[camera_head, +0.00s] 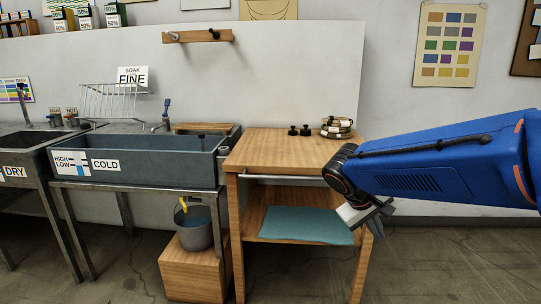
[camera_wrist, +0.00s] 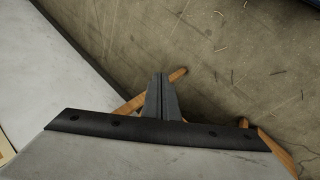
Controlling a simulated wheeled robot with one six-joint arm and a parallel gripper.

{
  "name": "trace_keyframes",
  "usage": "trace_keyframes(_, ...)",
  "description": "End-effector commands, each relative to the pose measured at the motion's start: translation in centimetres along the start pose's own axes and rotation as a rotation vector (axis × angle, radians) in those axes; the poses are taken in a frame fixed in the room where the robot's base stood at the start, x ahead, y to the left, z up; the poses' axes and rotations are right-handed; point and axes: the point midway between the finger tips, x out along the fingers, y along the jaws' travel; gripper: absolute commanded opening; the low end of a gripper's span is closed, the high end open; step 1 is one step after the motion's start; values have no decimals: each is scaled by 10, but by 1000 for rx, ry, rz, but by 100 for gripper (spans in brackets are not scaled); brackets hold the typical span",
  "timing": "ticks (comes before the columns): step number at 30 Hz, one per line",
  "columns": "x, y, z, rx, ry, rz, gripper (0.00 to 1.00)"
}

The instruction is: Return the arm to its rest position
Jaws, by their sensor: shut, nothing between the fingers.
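My gripper (camera_head: 378,212) is at the end of my blue arm, which reaches in from the right in the head view. It hangs in front of the right side of a wooden table (camera_head: 275,148), below the tabletop level. In the wrist view my gripper (camera_wrist: 162,80) has its fingers together, with nothing between them. It points down towards the concrete floor, and parts of the wooden table frame (camera_wrist: 178,74) show beyond the fingertips. Cane coils (camera_head: 336,124) lie stacked at the back right of the tabletop, clear of my gripper.
Two small black knobs (camera_head: 299,130) stand beside the coils. A teal sheet (camera_head: 305,225) lies on the lower shelf. A blue-grey sink (camera_head: 140,162) labelled COLD is left of the table, with a bucket (camera_head: 194,232) on a wooden box (camera_head: 190,270) below. Floor at lower right is clear.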

Motion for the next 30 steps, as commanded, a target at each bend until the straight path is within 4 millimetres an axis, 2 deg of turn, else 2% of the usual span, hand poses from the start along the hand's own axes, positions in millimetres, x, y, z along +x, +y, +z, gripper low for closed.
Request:
trace_keyframes(1, -1, 3, 18, 24, 3, -30, 0)
trace_keyframes(6, -4, 0, 66, 89, 18, -132, 0)
trace_keyframes(15, -11, -19, 142, 211, 78, -299, 0)
trace_keyframes(24, -17, -48, 195, 329, 171, -432, 0)
trace_keyframes(30, -19, -61, 210, 372, 212, -476, 0)
